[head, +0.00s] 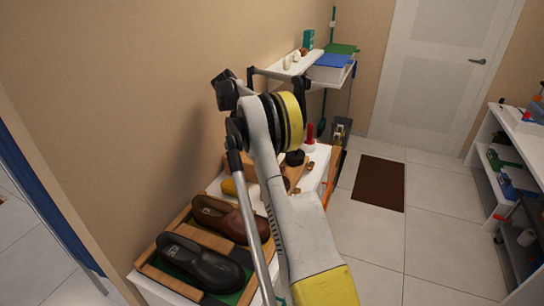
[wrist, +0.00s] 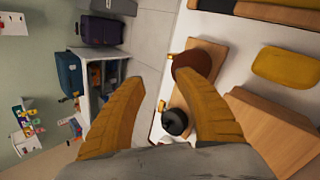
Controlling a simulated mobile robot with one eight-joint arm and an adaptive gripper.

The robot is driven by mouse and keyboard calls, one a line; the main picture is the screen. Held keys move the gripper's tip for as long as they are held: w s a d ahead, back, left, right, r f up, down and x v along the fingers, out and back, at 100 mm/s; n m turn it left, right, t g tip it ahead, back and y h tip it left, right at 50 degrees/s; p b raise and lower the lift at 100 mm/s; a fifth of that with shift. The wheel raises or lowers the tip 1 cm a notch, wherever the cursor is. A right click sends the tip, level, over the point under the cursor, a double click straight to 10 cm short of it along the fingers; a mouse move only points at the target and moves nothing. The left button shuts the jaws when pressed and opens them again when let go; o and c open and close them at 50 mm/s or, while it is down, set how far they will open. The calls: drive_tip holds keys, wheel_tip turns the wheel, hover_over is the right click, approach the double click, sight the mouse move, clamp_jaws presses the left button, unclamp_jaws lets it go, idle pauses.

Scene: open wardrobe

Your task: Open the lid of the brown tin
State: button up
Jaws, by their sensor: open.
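My gripper (wrist: 165,65) is open and empty in the wrist view, its two yellow-brown fingers spread apart. A round reddish-brown thing (wrist: 188,62), seemingly the brown tin, lies on a wooden board (wrist: 212,56) by the tip of the right finger, which partly covers it. I cannot make out its lid edge or tell how far the finger is from it. A round black thing (wrist: 175,122) stands on the same board, between the fingers in the picture. In the head view a dark round thing (head: 295,158) shows beside my arm, which hides much of the bench.
A brown shoe (head: 228,218) and a black shoe (head: 200,264) lie on the near bench. A red-topped bottle (head: 309,134) stands farther back. A yellow block (wrist: 284,66) and a wooden box (wrist: 270,130) are near the board.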

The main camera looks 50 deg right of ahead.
drive_tip(key=shift+r, duration=0.3)
